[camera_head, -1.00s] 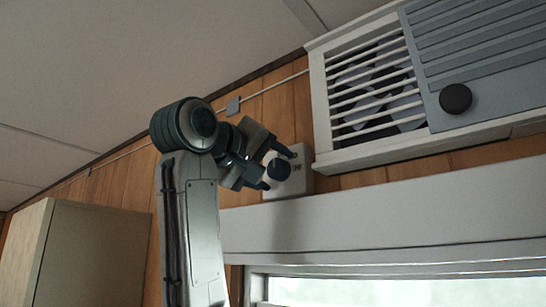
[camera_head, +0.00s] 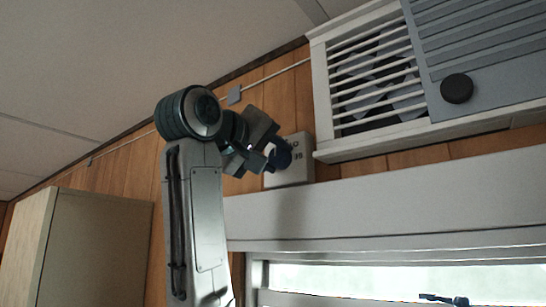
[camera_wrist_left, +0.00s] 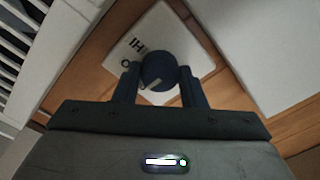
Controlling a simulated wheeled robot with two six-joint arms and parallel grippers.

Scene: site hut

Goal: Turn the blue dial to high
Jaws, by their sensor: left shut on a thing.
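The blue dial (camera_head: 281,154) sits on a white control box (camera_head: 297,174) on the wood-panelled wall. In the left wrist view, the round dark blue dial (camera_wrist_left: 158,68) has a pale pointer mark on its lower part. The box (camera_wrist_left: 160,22) carries the letters "HI" at the dial's upper left and an "O"-like mark further left. My left gripper (camera_head: 272,158) is shut on the dial, with a finger on each side of it in the left wrist view (camera_wrist_left: 160,80). Other markings are hidden or too small to read. My right gripper is not identifiable.
A slatted white heater or fan unit (camera_head: 322,92) with a grey panel and black knob (camera_head: 457,88) hangs right of the box. A pale ledge (camera_head: 400,205) and window lie below. A cabinet (camera_head: 95,240) stands left. A small dark thing (camera_head: 445,299) at the bottom is unclear.

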